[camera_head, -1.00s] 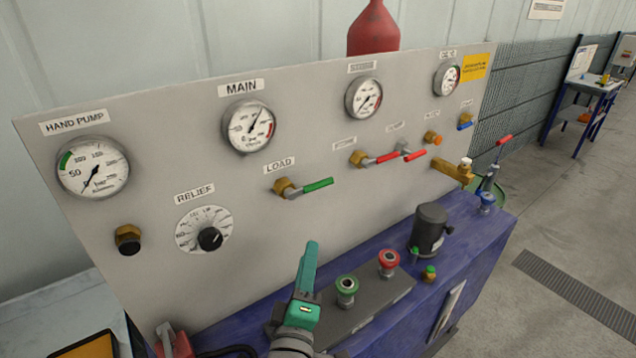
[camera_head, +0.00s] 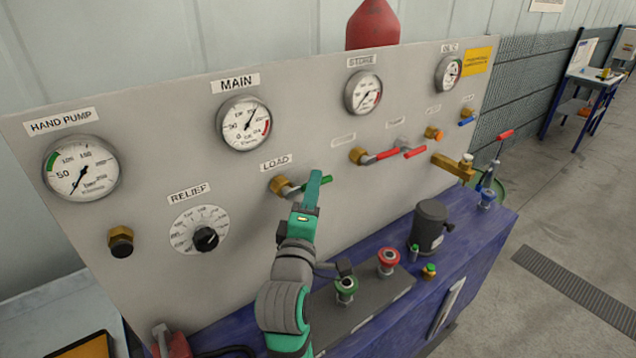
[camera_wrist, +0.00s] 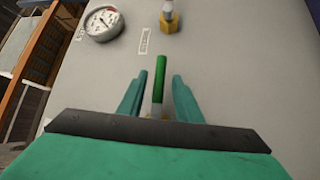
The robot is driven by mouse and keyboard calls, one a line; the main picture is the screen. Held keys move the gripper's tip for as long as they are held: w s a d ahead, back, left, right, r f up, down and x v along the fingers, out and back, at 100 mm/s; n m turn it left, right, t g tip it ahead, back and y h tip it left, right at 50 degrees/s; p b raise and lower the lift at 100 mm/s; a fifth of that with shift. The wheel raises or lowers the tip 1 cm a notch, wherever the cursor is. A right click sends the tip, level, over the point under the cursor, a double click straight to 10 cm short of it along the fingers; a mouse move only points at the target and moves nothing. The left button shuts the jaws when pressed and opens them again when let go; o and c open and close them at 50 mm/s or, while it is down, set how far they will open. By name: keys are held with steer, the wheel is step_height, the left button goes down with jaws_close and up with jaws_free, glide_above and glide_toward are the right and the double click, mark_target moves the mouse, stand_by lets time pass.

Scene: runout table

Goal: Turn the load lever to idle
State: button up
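The load lever is a brass valve body (camera_head: 280,186) with a green handle (camera_head: 325,180), below the LOAD label (camera_head: 275,164) on the grey panel. The handle points right, and my gripper covers part of it in the head view. In the wrist view the green handle (camera_wrist: 159,82) stands between the two teal fingers of my gripper (camera_wrist: 158,88), with gaps on both sides. My gripper (camera_head: 313,180) is open at the lever. Contact with the handle does not show.
Two red-handled levers (camera_head: 380,156) sit right of the load lever. The relief dial (camera_head: 200,230) is lower left, the main gauge (camera_head: 244,124) above. Below are green (camera_head: 346,287) and red (camera_head: 388,260) buttons and a dark cylinder (camera_head: 429,225) on the blue bench.

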steer(key=shift+d+x, duration=0.15)
steer(key=shift+x, duration=0.5)
steer(key=shift+d+x, duration=0.15)
steer(key=shift+x, duration=0.55)
steer(key=shift+c, duration=0.6)
jaws_close()
steer(key=shift+w, duration=0.1)
